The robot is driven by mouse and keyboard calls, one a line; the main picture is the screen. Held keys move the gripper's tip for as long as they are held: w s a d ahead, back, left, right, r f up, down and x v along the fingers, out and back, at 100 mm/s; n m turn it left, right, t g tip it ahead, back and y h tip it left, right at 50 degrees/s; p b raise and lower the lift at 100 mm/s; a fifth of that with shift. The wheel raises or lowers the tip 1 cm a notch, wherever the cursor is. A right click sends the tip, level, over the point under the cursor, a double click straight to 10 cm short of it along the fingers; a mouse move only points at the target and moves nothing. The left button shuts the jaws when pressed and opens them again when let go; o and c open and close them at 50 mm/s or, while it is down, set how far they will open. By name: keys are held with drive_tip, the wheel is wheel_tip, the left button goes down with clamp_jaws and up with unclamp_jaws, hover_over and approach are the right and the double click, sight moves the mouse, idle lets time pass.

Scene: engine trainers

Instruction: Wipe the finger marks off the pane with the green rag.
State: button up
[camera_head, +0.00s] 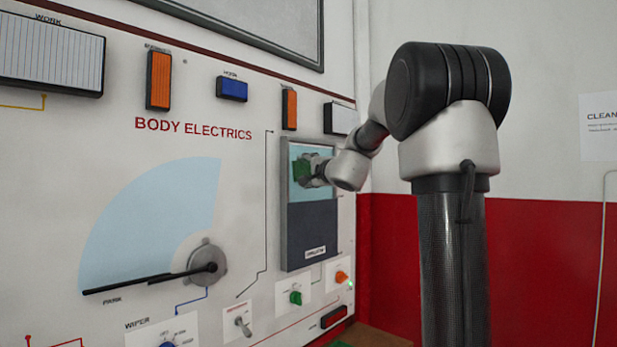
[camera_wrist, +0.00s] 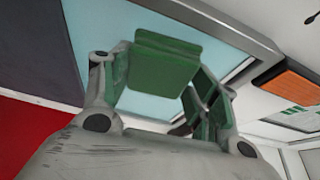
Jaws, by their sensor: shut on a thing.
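The pane (camera_head: 325,190) is a light blue glass in a grey frame on the upright panel, with a dark lower half. It also shows in the wrist view (camera_wrist: 105,25), slanted behind my gripper. The green rag (camera_head: 300,170) is in my gripper (camera_head: 311,170), at the upper part of the pane. In the wrist view the rag (camera_wrist: 165,62) is a green block in front of the light blue glass, between the fingers of my gripper (camera_wrist: 158,78). I cannot tell whether it touches the glass. I can make out no finger marks in either view.
The white panel has a wiper arm (camera_head: 150,282) at lower left and coloured lamps along the top. An orange lamp (camera_head: 289,109) is just above the pane. Switches (camera_head: 295,297) sit below it. A red and white wall (camera_head: 550,260) stands at right.

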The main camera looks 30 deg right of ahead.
drive_tip(key=shift+w+d, duration=2.05)
drive_tip(key=shift+d, duration=3.65)
drive_tip(key=shift+s+a, duration=0.65)
drive_tip(key=shift+a, duration=1.25)
drive_tip(key=shift+s+a, duration=0.65)
drive_tip(key=shift+a, duration=1.3)
drive_tip(key=shift+s+a, duration=0.65)
drive_tip(key=shift+a, duration=1.25)
drive_tip(key=shift+s+d, duration=0.35)
drive_tip(key=shift+s, duration=0.6)
drive_tip(key=shift+s+d, duration=0.35)
drive_tip(key=shift+s, duration=0.55)
drive_tip(key=shift+s+d, duration=0.35)
drive_tip(key=shift+s, duration=0.6)
drive_tip(key=s, duration=0.1)
drive_tip(key=s+d, duration=0.1)
drive_tip(key=shift+s, duration=0.4)
